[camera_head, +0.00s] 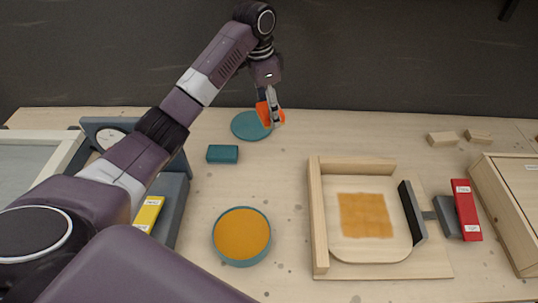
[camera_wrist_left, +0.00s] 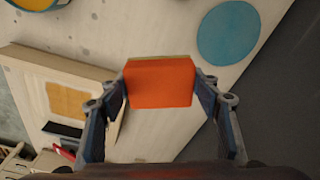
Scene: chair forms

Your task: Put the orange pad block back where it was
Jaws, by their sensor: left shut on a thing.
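The orange pad block (camera_head: 263,113) is held between the fingers of my left gripper (camera_head: 271,112), at the back of the table. In the left wrist view the orange block (camera_wrist_left: 160,84) sits squarely between both fingers. In the head view it overlaps the right part of a flat teal disc (camera_head: 246,128). In the left wrist view the disc (camera_wrist_left: 228,33) shows apart from the block, up and right of it. The height of the block above the table is hard to tell. My right gripper is not in view.
A teal block (camera_head: 222,154) lies in front of the disc. An orange-filled teal dish (camera_head: 242,235) is at front centre. A wooden form (camera_head: 318,215) with an orange square patch (camera_head: 365,215) stands right, beside a red block (camera_head: 466,210). Two small wooden blocks (camera_head: 442,139) lie back right.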

